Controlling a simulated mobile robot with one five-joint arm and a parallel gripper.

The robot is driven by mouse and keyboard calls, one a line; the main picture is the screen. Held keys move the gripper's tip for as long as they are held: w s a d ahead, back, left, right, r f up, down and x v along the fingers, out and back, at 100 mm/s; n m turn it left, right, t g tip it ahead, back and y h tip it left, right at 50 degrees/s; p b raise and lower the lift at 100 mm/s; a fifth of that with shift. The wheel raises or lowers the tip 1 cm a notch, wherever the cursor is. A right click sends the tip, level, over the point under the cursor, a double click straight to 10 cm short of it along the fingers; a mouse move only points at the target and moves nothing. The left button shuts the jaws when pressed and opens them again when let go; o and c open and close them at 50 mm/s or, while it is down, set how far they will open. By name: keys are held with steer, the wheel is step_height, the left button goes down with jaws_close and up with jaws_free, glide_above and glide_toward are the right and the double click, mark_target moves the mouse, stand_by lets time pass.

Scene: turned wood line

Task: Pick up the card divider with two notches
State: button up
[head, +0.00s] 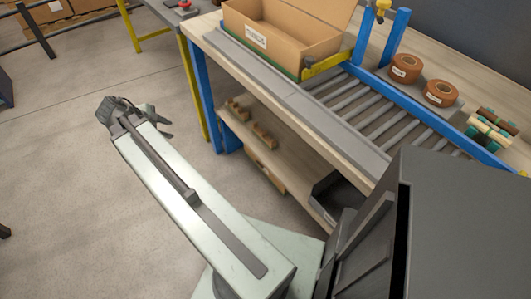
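I cannot pick out a card divider with two notches for certain. On the lower shelf of the bench lie small brown notched-looking pieces, one farther back (237,108) and one nearer (263,135); they are too small to count their notches. An open cardboard box (285,38) stands on the bench top, and its inside shows no clear divider. My gripper (163,122) is at the end of my pale arm, over the floor to the left of the bench. Its fingers look spread apart with nothing between them. The arm partly hides it.
The bench has a roller conveyor (385,115), blue posts and a wooden lower shelf (292,160) with a black bin (338,198). Two tape rolls (405,68) and (440,93) and several turned pieces (490,128) lie at the right.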

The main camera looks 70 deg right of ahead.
steer(key=s+d+f+n+g+h+b, duration=0.3)
steer(key=s+d+f+b, duration=0.7)
steer(key=d+f+b, duration=0.45)
steer(key=n+g+h+b, duration=0.1)
steer(key=n+g+b, duration=0.1)
steer(key=b, duration=0.9)
glide_toward(264, 135)
steer(key=w+d, duration=0.1)
steer(key=w, duration=0.2)
steer(key=shift+n+g+h, duration=0.4)
steer(key=shift+n+g, duration=0.1)
steer(key=shift+n, duration=0.1)
steer(key=s+d+b, duration=0.1)
steer(key=s+d+f+b, duration=0.1)
steer(key=s, duration=0.1)
steer(key=s+d+f+b, duration=0.1)
steer(key=shift+s+d, duration=0.2)
steer(key=shift+s, duration=0.1)
steer(key=shift+s+d+r, duration=0.1)
steer(key=shift+s+r, duration=0.05)
steer(key=shift+s, duration=0.05)
steer(key=b+x, duration=0.3)
steer(key=x, duration=0.4)
steer(key=shift+s+d, duration=0.25)
jaws_close()
